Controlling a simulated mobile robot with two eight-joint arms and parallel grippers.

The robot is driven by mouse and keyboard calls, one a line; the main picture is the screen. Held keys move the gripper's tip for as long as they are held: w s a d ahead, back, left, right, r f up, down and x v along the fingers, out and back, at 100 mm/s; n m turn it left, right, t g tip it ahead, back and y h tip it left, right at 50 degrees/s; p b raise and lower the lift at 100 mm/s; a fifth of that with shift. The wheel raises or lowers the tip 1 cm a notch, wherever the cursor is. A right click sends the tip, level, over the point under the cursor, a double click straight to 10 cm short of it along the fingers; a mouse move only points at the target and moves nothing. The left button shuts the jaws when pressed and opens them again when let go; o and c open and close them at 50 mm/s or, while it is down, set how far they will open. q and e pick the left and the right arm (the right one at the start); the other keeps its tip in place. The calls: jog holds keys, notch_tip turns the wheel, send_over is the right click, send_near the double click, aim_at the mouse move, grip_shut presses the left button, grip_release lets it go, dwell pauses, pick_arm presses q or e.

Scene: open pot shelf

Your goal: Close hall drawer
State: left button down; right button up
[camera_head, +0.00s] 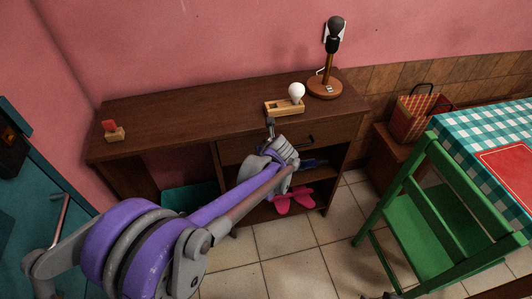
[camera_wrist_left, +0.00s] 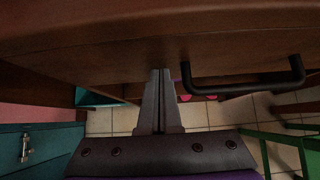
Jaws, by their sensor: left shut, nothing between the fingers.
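The hall drawer (camera_head: 235,151) is the dark wood front under the right half of the desk top, with a black bar handle (camera_head: 306,141). In the left wrist view the drawer front (camera_wrist_left: 110,64) fills the upper part, and its handle (camera_wrist_left: 245,85) is right of my fingers. My left gripper (camera_head: 270,122) is shut and empty, with its fingertips (camera_wrist_left: 160,72) at the drawer front, left of the handle. I cannot tell if they touch it. My arm hides part of the front, and how far the drawer stands out is unclear.
On the desk (camera_head: 180,108) stand a lamp (camera_head: 325,85), a bulb (camera_head: 297,92) in a wooden holder and a small red-topped block (camera_head: 113,131). Pink shoes (camera_head: 294,201) lie on the shelf below. A green chair (camera_head: 430,215) stands right; tiled floor lies between.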

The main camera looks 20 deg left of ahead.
pick_arm(q)
jog(key=shift+w+a+r, duration=0.15)
jog(key=shift+w+a, duration=0.05)
jog(key=p+v, duration=0.2)
jog(key=v, duration=0.9)
jog(key=s+f+n+g+h, duration=0.1)
jog(key=s+f+n+h, duration=0.2)
jog(key=s+n, duration=1.15)
jog(key=s+f+n+g+h, duration=0.2)
jog(key=s+f+n, duration=0.2)
jog(key=s+n, duration=1.05)
notch_tip(320, 180, up, 18)
jog(key=w+t+p, duration=0.1)
jog(key=w+p, duration=0.1)
jog(key=p, duration=1.3)
jog(key=shift+w+f+p, duration=0.2)
jog(key=shift+w+p, duration=0.1)
pick_arm(e)
notch_tip(320, 180, up, 20)
jog(key=w, duration=0.2)
jog(key=shift+w+t, duration=0.15)
jog(key=shift+t, duration=0.25)
